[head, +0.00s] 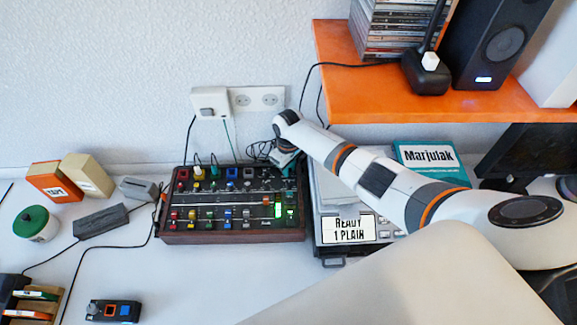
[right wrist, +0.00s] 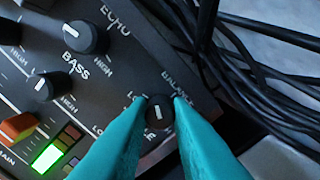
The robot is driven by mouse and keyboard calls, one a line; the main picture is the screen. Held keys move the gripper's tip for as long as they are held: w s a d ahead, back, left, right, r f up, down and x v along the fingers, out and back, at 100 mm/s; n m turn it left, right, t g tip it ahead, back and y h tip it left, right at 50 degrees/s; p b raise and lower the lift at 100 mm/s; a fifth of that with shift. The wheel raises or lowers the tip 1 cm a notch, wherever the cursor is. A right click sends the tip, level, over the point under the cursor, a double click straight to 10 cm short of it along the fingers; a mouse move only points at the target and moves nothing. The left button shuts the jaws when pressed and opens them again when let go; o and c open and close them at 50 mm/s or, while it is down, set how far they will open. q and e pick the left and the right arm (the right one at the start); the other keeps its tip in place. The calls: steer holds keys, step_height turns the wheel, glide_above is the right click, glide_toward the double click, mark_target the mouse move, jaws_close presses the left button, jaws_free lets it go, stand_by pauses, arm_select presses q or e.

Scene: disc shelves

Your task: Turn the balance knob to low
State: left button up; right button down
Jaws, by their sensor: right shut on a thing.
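The balance knob (right wrist: 158,113) is a small black round knob with a short white pointer line, near the edge of the dark control panel in the right wrist view. The line looks nearly upright in that picture. Part of its "BALANCE" label and "LO" lettering show beside it. My right gripper (right wrist: 160,102) has its teal fingers shut on the knob, one on each side. In the head view the mixer (head: 236,238) sits on the table, and my right gripper (head: 287,163) is at its back right corner, where it hides the knob. My left gripper is out of view.
Other black knobs, such as the one by "BASS" (right wrist: 51,85), sit near the fingers, with an orange slider cap (right wrist: 17,128). Black cables (right wrist: 258,85) lie beyond the panel. A scale-like device (head: 348,228) stands right of the mixer. An orange shelf (head: 440,100) overhangs at upper right.

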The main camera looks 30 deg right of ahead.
steer(key=n, duration=0.3)
steer(key=shift+w+r+n, duration=0.1)
steer(key=shift+n, duration=2.2)
steer(key=c, duration=1.6)
jaws_free()
step_height(320, 180, up, 12)
steer(key=shift+r+b, duration=0.1)
steer(key=shift+b, duration=0.8)
